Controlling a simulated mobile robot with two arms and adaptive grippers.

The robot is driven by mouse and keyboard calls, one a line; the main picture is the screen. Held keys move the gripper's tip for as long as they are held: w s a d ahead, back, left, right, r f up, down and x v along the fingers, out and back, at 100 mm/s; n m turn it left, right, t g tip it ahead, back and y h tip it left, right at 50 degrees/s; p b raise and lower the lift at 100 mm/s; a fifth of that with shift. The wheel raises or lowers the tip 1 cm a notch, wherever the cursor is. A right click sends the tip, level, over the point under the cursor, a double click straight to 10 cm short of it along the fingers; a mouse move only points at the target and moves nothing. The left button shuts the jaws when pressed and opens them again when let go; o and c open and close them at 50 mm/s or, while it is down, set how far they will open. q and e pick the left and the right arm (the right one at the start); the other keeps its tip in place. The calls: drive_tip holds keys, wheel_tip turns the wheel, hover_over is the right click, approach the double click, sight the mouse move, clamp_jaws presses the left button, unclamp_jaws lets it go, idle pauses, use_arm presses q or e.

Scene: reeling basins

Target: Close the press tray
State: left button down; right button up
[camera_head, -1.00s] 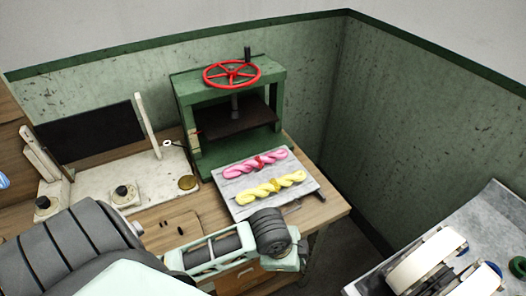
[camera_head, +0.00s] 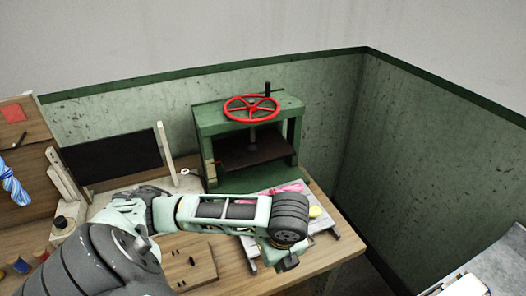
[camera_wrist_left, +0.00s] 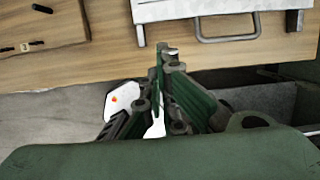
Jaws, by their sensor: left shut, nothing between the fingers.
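The press (camera_head: 207,130) is a green frame with a red handwheel (camera_head: 251,107) and a dark plate. Its grey tray (camera_head: 328,226) sticks out at the front, open, with a pink skein (camera_head: 288,188) and a yellow skein (camera_head: 315,212) on it. My left arm covers much of the tray. My left gripper (camera_head: 287,264) is shut and empty in front of the tray's front edge. The left wrist view shows the shut fingertips (camera_wrist_left: 166,55) just short of the tray front (camera_wrist_left: 170,9), left of its metal handle (camera_wrist_left: 228,38). My right gripper is out of view.
The wooden bench (camera_head: 335,252) ends at the front right. A small wooden board (camera_head: 190,268) with dark pegs lies left of the gripper. A white stand with a black panel (camera_head: 115,160) stands at the left. Green walls close off the back and right.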

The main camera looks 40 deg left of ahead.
use_arm(q)
drive_tip(key=p+x, duration=0.1)
drive_tip(key=x, duration=0.6)
drive_tip(key=shift+a+f, duration=0.1)
drive_tip(key=shift+f, duration=0.1)
drive_tip(key=a, duration=0.1)
drive_tip(key=a+p, duration=0.1)
drive_tip(key=w+a, duration=0.1)
drive_tip(key=shift+w+f, duration=0.1)
drive_tip(key=shift+f, duration=0.2)
drive_tip(key=shift+w+a+f, duration=0.1)
drive_tip(key=shift+w+a, duration=0.15)
drive_tip(key=shift+a, duration=0.2)
